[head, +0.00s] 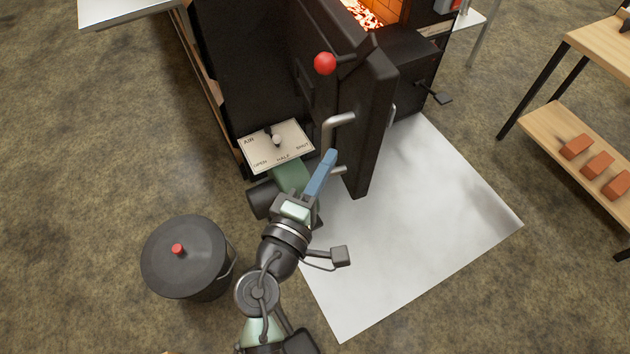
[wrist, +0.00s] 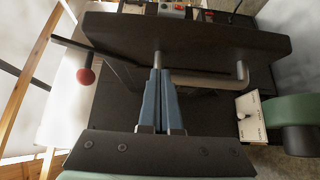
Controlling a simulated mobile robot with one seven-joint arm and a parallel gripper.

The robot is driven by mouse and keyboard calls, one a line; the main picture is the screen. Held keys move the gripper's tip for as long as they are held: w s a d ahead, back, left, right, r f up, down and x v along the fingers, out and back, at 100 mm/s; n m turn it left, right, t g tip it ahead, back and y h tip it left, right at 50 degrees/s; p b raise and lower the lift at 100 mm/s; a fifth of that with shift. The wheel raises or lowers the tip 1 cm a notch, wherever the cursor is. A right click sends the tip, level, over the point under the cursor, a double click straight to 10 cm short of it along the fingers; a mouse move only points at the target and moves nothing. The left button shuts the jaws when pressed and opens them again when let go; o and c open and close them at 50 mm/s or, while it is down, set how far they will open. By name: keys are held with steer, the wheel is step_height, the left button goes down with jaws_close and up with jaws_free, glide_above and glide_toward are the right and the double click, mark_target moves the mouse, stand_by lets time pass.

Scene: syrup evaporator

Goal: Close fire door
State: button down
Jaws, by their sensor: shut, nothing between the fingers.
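The black fire door (head: 372,110) stands open, swung out from the evaporator, with the glowing firebox (head: 365,14) showing behind it. A grey bar handle (head: 340,119) is on its left face, and a red ball knob (head: 325,63) sits higher up on that side. My gripper (head: 332,154) is shut and empty, its blue fingers close to the handle. In the wrist view the fingertips (wrist: 159,72) point at the door (wrist: 205,37), beside the left end of the handle (wrist: 215,79). I cannot tell whether they touch it. The red knob (wrist: 86,76) shows at left.
An air control plate (head: 257,149) with a lever is just left of my gripper. A lidded black bin (head: 185,255) stands at lower left. A pale sheet (head: 430,220) covers the floor right of the door. A wooden shelf (head: 560,118) with bricks is at right.

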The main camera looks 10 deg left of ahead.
mark_target(363, 133)
steer(key=shift+w+d, duration=1.95)
steer(key=shift+d, duration=0.15)
